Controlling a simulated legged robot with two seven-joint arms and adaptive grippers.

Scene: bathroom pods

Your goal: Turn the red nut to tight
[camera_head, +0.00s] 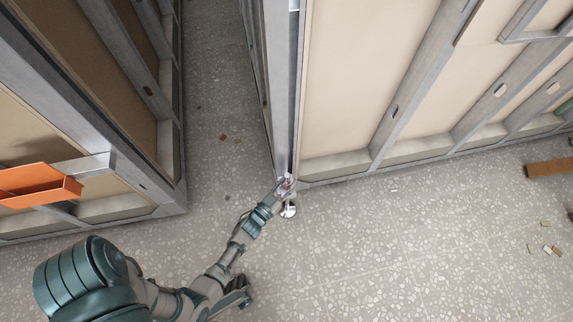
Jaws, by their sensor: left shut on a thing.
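My left gripper (284,186) reaches in from the lower left to the bottom corner of the pod frame. Its fingers are shut on a small part at the foot of the metal corner post (283,90), where the red nut sits. The nut is mostly hidden by the fingers and too small to make out clearly. A shiny round metal foot (289,210) shows on the floor just below the fingertips. My right gripper is not in view.
A second pod (165,120) stands at the left, with an orange tray-like piece (38,184) on it. A floor gap runs between the pods. Brown block (549,168) and small debris lie at the right. The front floor (400,260) is mostly clear.

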